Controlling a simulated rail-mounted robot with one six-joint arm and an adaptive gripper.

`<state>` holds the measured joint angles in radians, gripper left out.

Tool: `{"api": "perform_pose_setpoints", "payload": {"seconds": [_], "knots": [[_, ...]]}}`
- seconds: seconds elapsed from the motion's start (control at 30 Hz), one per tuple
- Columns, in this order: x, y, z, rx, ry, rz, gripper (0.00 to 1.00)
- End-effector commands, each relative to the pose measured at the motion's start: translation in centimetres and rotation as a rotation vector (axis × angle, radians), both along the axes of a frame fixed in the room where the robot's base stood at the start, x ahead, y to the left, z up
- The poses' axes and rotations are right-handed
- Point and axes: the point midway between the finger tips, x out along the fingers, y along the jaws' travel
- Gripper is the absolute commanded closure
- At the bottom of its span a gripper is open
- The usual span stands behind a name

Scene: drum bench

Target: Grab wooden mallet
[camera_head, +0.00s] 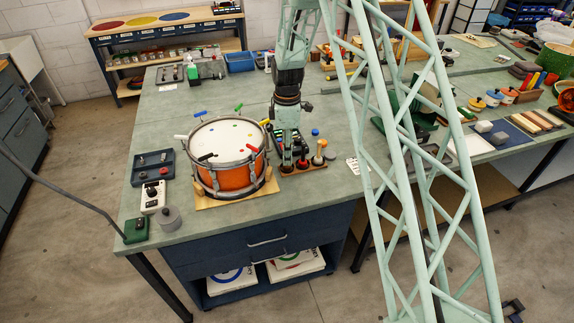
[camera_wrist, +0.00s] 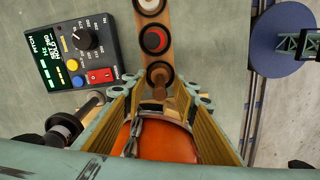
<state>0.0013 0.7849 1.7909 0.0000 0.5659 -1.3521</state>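A wooden rack (camera_head: 303,170) stands right of the drum, with several short upright tools in it. A tan wooden-headed tool (camera_head: 318,159), likely the mallet, stands toward its right end. In the wrist view, the rack board (camera_wrist: 153,42) runs down from the top edge, with dark round pieces on it. A brown wooden piece (camera_wrist: 158,84) at its lower end lies between my fingers; I cannot tell if it is the mallet. My gripper (camera_head: 288,160) points down over the rack's left part, close to the drum. Its fingers (camera_wrist: 160,105) are spread, with no visible grip on anything.
The orange drum (camera_head: 240,177) sits just left of my gripper and shows under it in the wrist view (camera_wrist: 165,140). A dark control box (camera_wrist: 78,45) with knobs lies beside the rack. A blue tray (camera_head: 152,166) is left of the drum. The bench behind the drum is mostly clear.

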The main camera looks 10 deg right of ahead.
Motion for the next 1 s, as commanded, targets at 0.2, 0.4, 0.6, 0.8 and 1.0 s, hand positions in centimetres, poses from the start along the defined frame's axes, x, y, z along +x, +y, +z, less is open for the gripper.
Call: {"api": "perform_pose_setpoints", "payload": {"seconds": [0.2, 0.4, 0.6, 0.8, 1.0], "knots": [[0.0, 0.0, -1.5, 0.000, 0.000, 0.000, 0.73], [0.0, 0.0, -1.7, 0.000, 0.000, 0.000, 0.73], [0.0, 0.0, -1.7, 0.000, 0.000, 0.000, 0.73], [0.0, 0.0, -1.7, 0.000, 0.000, 0.000, 0.73], [0.0, 0.0, -1.7, 0.000, 0.000, 0.000, 0.90]]}}
